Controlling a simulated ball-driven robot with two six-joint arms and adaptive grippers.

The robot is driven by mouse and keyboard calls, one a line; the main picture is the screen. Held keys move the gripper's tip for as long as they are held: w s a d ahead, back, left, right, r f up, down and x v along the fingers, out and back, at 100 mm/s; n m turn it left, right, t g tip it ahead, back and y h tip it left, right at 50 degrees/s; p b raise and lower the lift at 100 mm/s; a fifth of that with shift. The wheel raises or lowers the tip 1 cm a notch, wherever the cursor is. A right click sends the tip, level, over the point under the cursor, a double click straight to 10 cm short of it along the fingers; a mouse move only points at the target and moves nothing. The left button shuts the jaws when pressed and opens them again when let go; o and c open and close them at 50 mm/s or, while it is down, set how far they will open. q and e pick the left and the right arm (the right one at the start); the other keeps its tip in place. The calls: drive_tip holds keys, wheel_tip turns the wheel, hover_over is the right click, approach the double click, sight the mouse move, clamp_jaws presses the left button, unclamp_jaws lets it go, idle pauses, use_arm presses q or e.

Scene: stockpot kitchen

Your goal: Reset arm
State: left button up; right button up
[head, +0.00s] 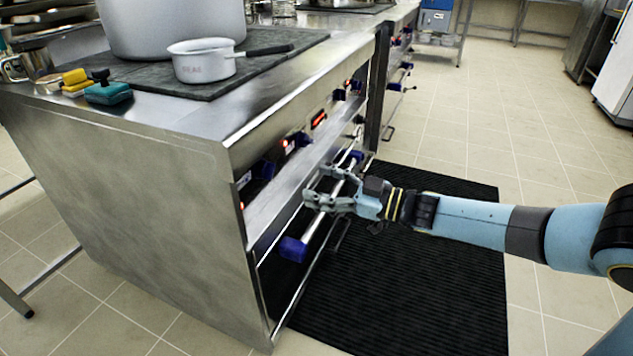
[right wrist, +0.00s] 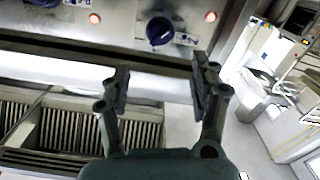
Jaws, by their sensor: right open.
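My right gripper (head: 322,189) is in front of the steel stove (head: 130,180), by the bar handle (head: 318,226) on its front. My right arm reaches in from the right edge of the head view. In the right wrist view the gripper's two fingers (right wrist: 160,92) are apart with nothing held between them. The pale bar handle (right wrist: 62,74) runs across behind the fingers there. I cannot tell whether the fingers touch it. My left gripper is not in view.
A white saucepan (head: 203,62) and a large stockpot (head: 172,22) stand on the stove top. A teal item (head: 108,93) and a yellow item (head: 75,78) lie at its left corner. A black ribbed mat (head: 400,280) covers the floor below my arm. Tiled floor to the right is clear.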

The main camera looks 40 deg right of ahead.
idle(0.3)
drive_tip(key=s+a+f+m+g+h, duration=0.2)
drive_tip(key=s+f+m+g+h, duration=0.15)
drive_tip(key=s+f, duration=0.8)
drive_tip(key=s+a+f+m+g+h, duration=0.35)
drive_tip(key=s+f, duration=0.55)
drive_tip(key=f, duration=0.5)
drive_tip(key=s+a+f+g, duration=0.2)
drive_tip(key=s+f+g, duration=0.2)
drive_tip(key=s, duration=0.9)
drive_tip(key=s+a+f+g, duration=0.2)
drive_tip(key=s+f+g, duration=0.3)
drive_tip(key=s, duration=0.8)
wheel_tip(320, 180, down, 2)
drive_tip(key=shift+s+f+h, duration=0.15)
drive_tip(key=shift+f+h, duration=0.05)
drive_tip(key=shift+h, duration=0.1)
